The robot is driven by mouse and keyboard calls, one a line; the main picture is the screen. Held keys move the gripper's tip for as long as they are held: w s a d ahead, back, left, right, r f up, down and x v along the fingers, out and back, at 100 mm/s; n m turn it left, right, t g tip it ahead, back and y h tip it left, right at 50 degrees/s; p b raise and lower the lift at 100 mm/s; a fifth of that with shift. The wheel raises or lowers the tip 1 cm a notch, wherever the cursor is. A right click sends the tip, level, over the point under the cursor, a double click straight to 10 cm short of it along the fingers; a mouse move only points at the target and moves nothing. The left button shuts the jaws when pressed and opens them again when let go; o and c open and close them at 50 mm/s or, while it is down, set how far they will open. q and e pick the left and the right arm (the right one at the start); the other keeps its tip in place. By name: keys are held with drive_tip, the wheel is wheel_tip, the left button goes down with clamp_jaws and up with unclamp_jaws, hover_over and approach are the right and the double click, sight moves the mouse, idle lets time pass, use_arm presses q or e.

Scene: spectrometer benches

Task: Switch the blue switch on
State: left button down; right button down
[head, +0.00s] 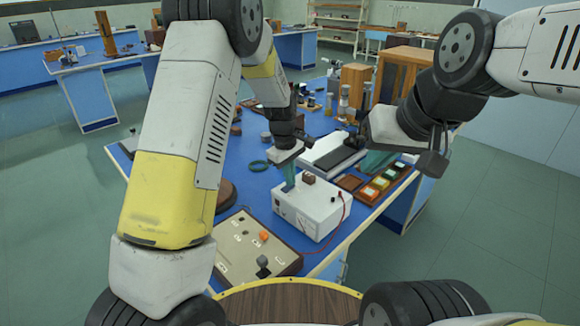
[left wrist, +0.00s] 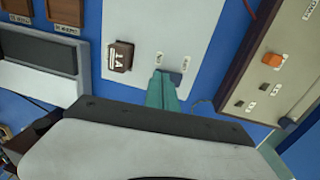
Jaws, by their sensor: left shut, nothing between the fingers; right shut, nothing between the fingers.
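A white box (head: 318,215) stands on the blue bench. In the left wrist view its pale top (left wrist: 190,30) carries a small dark blue switch (left wrist: 175,77). My left gripper (head: 289,186) points down at the top of the box, its teal fingers shut and empty. In the left wrist view the left fingertips (left wrist: 161,77) are right beside the blue switch and partly cover it; whether they touch cannot be told. In the head view the switch is hidden by the gripper. My right gripper (head: 374,162) is shut and empty, to the right, away from the box.
A panel with an orange knob (head: 264,236) and a dark knob (head: 263,262) lies in front left of the box. A tray of coloured pieces (head: 383,183) is at right.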

sight(286, 189)
use_arm(q)
drive_tip(key=shift+w+d+f, duration=0.1)
drive_tip(key=shift+f, duration=0.15)
drive_tip(key=shift+g, duration=0.3)
drive_tip(key=shift+s, duration=0.2)
drive_tip(key=shift+s+a, duration=0.5)
drive_tip(key=shift+a, duration=0.15)
drive_tip(key=shift+w+r, duration=0.1)
drive_tip(key=shift+r, duration=0.1)
drive_tip(key=r, duration=0.6)
drive_tip(key=shift+s+a+r, duration=0.1)
drive_tip(key=shift+s+a, duration=0.05)
drive_tip(key=shift+s, duration=0.05)
drive_tip(key=shift+s+r, duration=0.1)
drive_tip(key=shift+r, duration=0.6)
drive_tip(key=shift+a, duration=0.1)
